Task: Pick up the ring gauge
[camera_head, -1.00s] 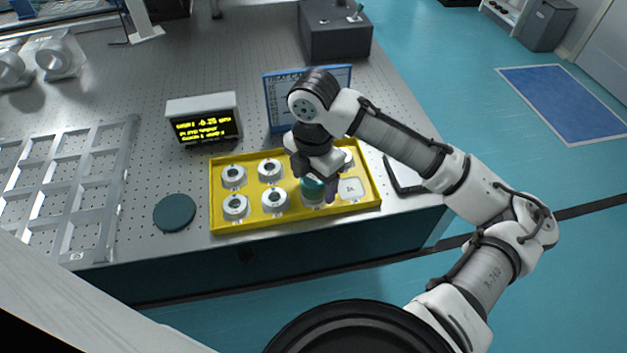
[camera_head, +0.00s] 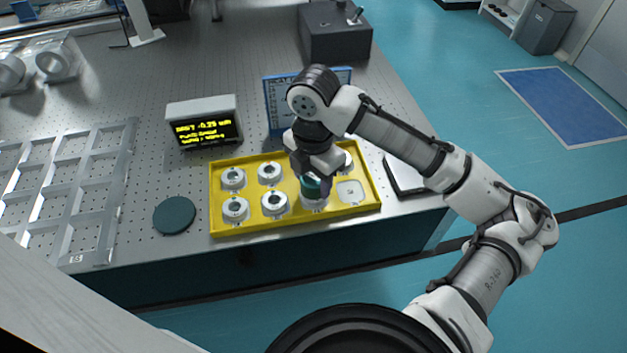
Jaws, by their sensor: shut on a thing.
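Several pale ring gauges with dark bores stand in the yellow tray (camera_head: 222,226) at the front of the optical table. My gripper (camera_head: 314,186) points down over the front row of the tray, right of the middle. It is shut on a ring gauge (camera_head: 313,203) with a teal upper part and a pale lower part. My fingers hide part of this gauge. It is at or very near its place in the tray; I cannot tell whether it has lifted clear. One gauge (camera_head: 274,203) stands just left of it, and a pale empty-looking spot (camera_head: 350,191) is on its right.
A display box (camera_head: 205,122) with yellow text and a blue-framed panel (camera_head: 283,104) stand behind the tray. A dark round pad (camera_head: 174,214) lies left of it, near a grey rack (camera_head: 62,190).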

